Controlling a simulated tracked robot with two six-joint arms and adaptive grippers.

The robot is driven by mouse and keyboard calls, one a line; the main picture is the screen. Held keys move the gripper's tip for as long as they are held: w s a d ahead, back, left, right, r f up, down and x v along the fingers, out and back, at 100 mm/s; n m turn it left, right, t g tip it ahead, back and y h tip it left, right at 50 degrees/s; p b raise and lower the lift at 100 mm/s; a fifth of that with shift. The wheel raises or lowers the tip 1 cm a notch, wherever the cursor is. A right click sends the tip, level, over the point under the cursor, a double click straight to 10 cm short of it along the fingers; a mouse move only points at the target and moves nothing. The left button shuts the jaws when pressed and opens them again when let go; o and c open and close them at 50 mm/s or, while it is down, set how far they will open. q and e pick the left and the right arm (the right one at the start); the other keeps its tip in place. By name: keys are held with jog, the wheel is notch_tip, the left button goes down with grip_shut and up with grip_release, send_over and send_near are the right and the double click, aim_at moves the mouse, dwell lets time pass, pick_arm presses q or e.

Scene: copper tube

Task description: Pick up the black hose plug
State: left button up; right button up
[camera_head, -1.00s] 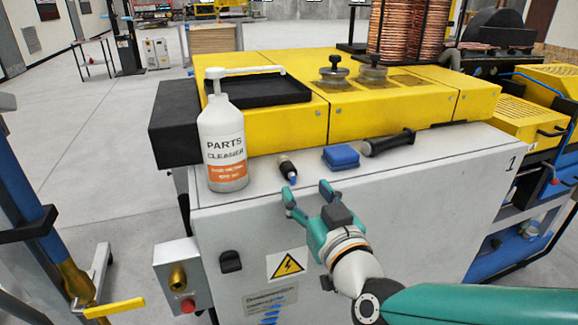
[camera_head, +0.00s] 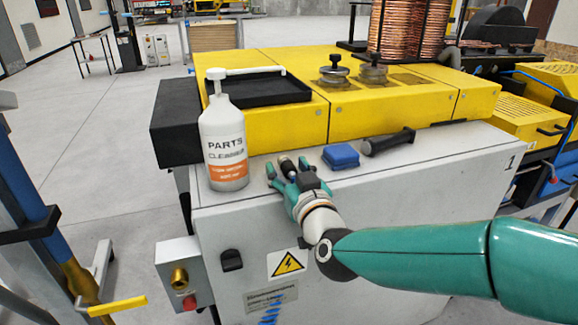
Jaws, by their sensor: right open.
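The black hose plug (camera_head: 285,162) is a small dark cylinder on the light grey top of the machine, between the white bottle and the blue block. Its near end with the blue tip is hidden behind my gripper. My right gripper (camera_head: 286,168) is teal and open, reaching in from the lower right. Its two fingertips stand apart, one on either side of the plug in the picture. I cannot tell whether they touch it. My left gripper is not in view.
A white parts cleaner bottle (camera_head: 223,140) stands close left of the gripper. A blue block (camera_head: 341,156) and a black-handled tool (camera_head: 388,142) lie to the right. The yellow housing (camera_head: 380,112) rises behind. The grey top (camera_head: 455,145) is clear at the right.

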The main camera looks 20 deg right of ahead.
grip_shut()
